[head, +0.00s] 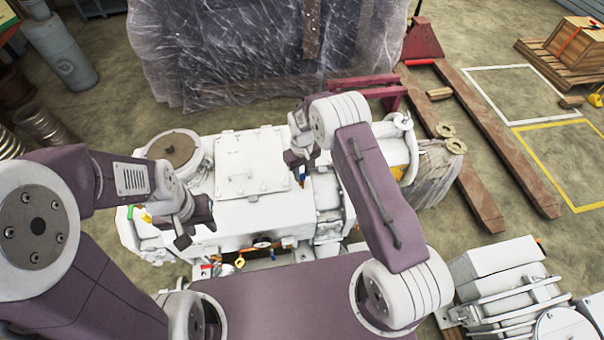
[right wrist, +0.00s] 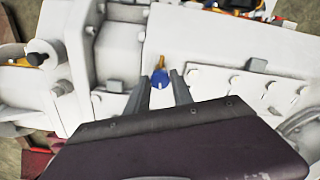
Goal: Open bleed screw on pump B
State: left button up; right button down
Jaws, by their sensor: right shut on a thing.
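A white pump (head: 250,205) stands in front of me, with a flat bolted cover on top; I cannot read any label that marks it as pump B. A small blue screw (right wrist: 160,79) with a yellow tip sits on its white casing in the right wrist view. My right gripper (right wrist: 162,82) has its two grey fingers on either side of the blue screw and is shut on it. In the head view my right gripper (head: 301,172) is over the right part of the pump. My left gripper (head: 192,226) hangs over the pump's left part, its finger gap unclear.
A plastic-wrapped block (head: 270,50) stands behind the pump. Another white machine (head: 505,290) is at the lower right. Coloured valve handles (head: 240,263) line the pump's near side.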

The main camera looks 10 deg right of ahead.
aim_at(302, 175)
dwell(0.5)
jog(key=c, duration=1.1)
grip_release()
jog(key=shift+r, duration=0.1)
notch_tip(302, 175, up, 8)
jog(key=shift+w+f+b, duration=0.1)
jog(key=shift+b, duration=1.15)
jog(key=shift+r, duration=0.55)
